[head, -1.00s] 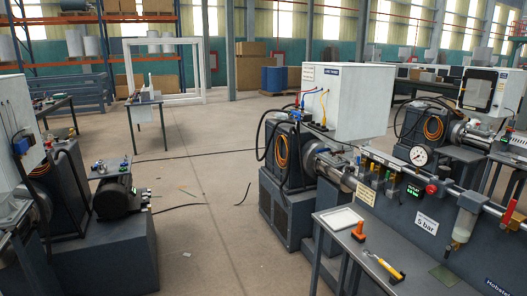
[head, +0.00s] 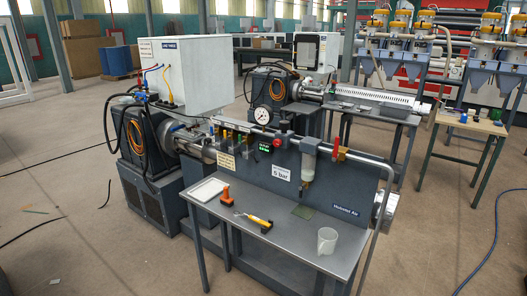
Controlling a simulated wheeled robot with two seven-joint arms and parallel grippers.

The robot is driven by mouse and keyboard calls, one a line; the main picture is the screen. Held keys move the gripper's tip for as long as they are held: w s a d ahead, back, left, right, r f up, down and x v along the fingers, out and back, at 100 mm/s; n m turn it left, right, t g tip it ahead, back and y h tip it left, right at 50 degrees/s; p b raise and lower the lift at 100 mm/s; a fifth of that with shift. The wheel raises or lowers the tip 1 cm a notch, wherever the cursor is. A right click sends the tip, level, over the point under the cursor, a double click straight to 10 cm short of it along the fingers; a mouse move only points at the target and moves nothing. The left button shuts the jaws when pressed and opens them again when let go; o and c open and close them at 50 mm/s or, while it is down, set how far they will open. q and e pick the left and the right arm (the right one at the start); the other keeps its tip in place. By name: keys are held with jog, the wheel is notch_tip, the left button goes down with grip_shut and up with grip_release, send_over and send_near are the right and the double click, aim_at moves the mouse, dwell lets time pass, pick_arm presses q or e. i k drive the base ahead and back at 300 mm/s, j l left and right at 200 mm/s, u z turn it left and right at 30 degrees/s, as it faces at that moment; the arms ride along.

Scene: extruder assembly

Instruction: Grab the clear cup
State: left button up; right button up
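A clear cup (head: 327,240) stands upright on the grey metal workbench (head: 285,246), near its front right corner in the head view. It looks whitish and translucent, with its handle on the right side. Neither of my grippers shows in the head view, so whether they are open or shut is hidden.
On the bench lie a white tray (head: 208,190), an orange-and-black tool (head: 226,195) and a yellow-handled tool (head: 255,220). Behind them rises a grey panel (head: 338,193) with a hanging clear-bowled filter (head: 308,165). Open floor (head: 90,245) lies left of the bench.

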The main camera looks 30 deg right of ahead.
aim_at(325, 245)
jog(key=z, duration=1.5)
